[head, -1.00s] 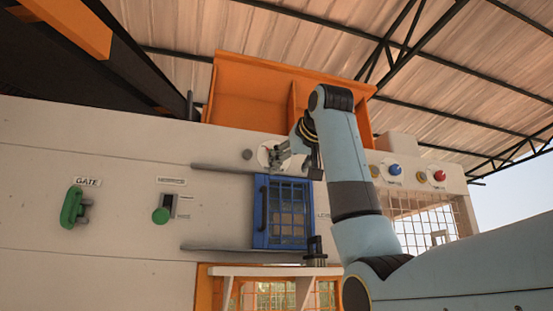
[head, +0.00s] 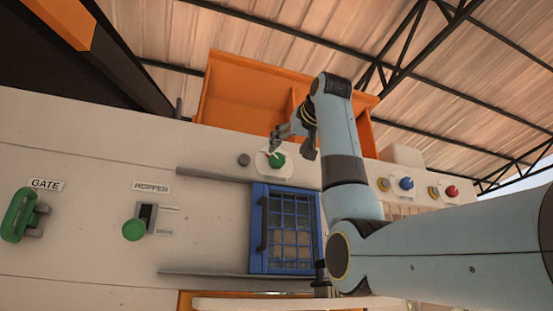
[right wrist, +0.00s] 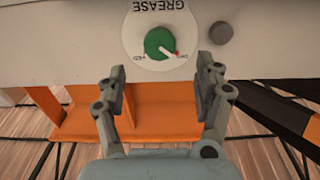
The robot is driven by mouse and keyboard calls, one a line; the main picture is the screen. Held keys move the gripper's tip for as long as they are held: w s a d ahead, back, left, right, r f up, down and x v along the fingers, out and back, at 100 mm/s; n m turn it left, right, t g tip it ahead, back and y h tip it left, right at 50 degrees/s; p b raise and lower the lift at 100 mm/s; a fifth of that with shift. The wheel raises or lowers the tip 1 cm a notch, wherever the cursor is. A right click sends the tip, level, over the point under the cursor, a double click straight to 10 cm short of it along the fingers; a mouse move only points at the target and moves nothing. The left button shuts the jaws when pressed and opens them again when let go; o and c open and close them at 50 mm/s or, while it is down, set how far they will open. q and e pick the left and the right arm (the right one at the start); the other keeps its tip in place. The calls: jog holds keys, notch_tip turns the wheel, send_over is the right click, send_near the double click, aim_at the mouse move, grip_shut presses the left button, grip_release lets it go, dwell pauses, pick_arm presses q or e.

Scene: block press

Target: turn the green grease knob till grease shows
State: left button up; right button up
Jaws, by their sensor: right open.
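The green grease knob (head: 278,160) sits on a round white dial plate on the pale machine wall, above the blue barred door. In the right wrist view the knob (right wrist: 160,43) appears under the upside-down word GREASE, with a red pointer toward the lower right by a small mark. My right gripper (head: 282,140) is just above the knob in the head view. In the right wrist view its two fingers (right wrist: 160,78) are spread and empty, short of the knob and apart from it. My left gripper is not in view.
A dark round button (head: 243,159) is left of the dial. The blue door (head: 256,228) is below, between grey rails. An orange hopper (head: 235,95) rises behind. Blue (head: 406,183) and red (head: 452,191) buttons are at right. Green GATE (head: 18,214) and HOPPER (head: 134,230) handles are at left.

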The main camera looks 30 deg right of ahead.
aim_at(279, 159)
jog(key=p+x, duration=0.2)
jog(key=x, duration=0.3)
jog(key=shift+w+r+p, duration=0.2)
jog(key=shift+p, duration=0.15)
jog(key=p+x, duration=0.1)
jog(key=x, duration=0.2)
jog(key=shift+s+f, duration=0.1)
jog(key=shift+f, duration=0.1)
jog(key=shift+c, duration=1.5)
jog(key=c, duration=0.9)
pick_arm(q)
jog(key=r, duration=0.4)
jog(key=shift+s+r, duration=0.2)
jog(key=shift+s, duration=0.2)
